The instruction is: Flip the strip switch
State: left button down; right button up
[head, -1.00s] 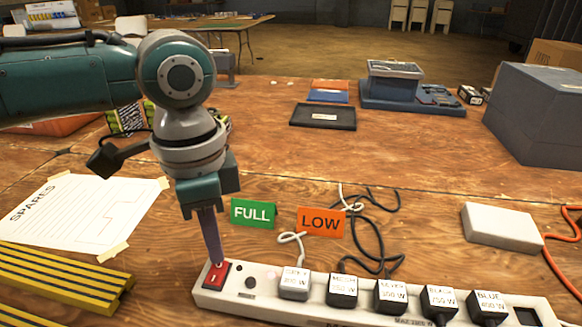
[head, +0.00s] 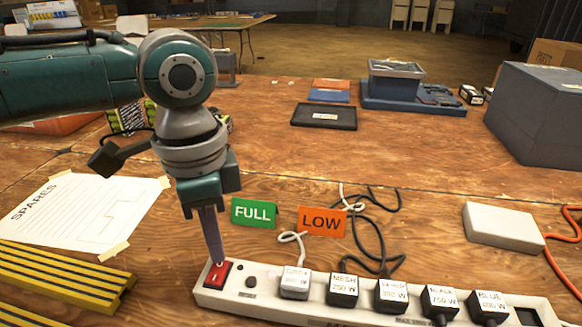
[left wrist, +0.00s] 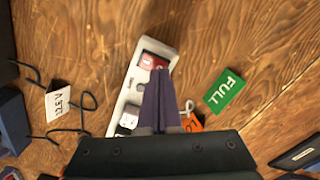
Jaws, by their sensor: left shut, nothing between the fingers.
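The white power strip (head: 262,304) lies on the wooden bench at the front. Its red rocker switch (head: 217,274) is at the strip's left end, and it also shows in the left wrist view (left wrist: 155,60). My left gripper (head: 217,261) is shut and empty, pointing down with its fingertips at the far edge of the red switch. I cannot tell whether the tips touch it. In the left wrist view the shut fingers (left wrist: 158,75) partly cover the strip. Several labelled plugs, such as the MESH plug (head: 343,291), sit in the strip. My right gripper is out of view.
A green FULL sign (head: 254,213) and an orange LOW sign (head: 321,221) stand behind the strip. Yellow-black bars (head: 60,285) and a SPARES sheet (head: 85,212) lie to the left. A white box (head: 502,227) is at right. The bench's middle is mostly clear.

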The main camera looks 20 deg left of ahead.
pick_arm(q)
jog(key=shift+f+b, duration=0.5)
jog(key=shift+f, duration=0.45)
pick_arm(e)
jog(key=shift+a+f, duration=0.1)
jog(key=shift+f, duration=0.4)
pick_arm(q)
notch_tip(320, 180, up, 7)
jog(key=p, duration=0.8)
jog(key=shift+r+p, duration=0.1)
jog(key=shift+p, duration=0.25)
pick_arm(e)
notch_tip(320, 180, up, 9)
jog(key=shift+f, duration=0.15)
